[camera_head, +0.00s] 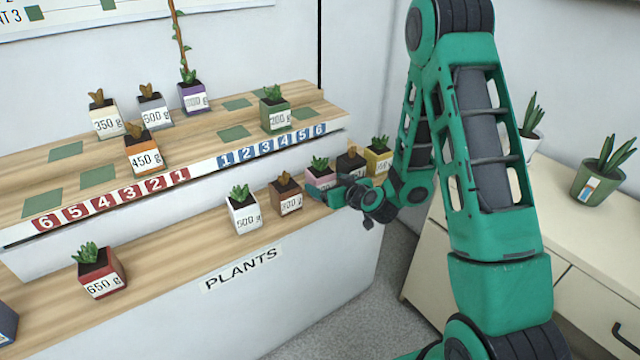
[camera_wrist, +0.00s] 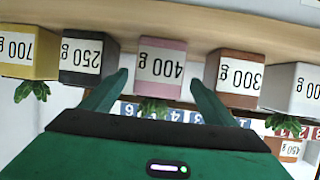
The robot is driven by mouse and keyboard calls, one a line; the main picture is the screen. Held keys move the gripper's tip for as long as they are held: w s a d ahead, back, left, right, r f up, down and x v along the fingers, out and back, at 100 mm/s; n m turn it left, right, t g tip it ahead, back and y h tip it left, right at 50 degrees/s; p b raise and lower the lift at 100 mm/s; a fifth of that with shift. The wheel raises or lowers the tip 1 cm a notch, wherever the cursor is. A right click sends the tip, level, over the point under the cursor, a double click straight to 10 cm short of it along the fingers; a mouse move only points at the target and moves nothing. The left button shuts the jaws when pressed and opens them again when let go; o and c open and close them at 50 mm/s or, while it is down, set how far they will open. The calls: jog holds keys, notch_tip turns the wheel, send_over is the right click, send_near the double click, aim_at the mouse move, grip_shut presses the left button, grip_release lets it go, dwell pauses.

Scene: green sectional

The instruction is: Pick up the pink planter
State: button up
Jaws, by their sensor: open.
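The pink planter (camera_head: 320,177) stands on the lower wooden shelf, with a green plant on top, partly hidden by my gripper in the head view. In the wrist view the pink planter (camera_wrist: 162,62) appears upside down with a "400 g" label, centred ahead of my gripper. My gripper (camera_wrist: 161,85) is open, its two fingers pointing toward the planter, one on each side of its label in the picture. I cannot tell whether the fingertips reach past its front face. My gripper (camera_head: 325,195) also shows in front of the shelf in the head view.
The black 250 g planter (camera_wrist: 88,60) and brown 300 g planter (camera_wrist: 236,78) stand close on either side. A yellow planter (camera_head: 378,160) and white 500 g planter (camera_head: 243,213) are further along. The upper shelf (camera_head: 200,135) rises behind with numbered marks.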

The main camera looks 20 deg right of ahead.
jog(key=shift+x, duration=2.65)
jog(key=shift+w+d+r, duration=0.1)
jog(key=c, duration=1.4)
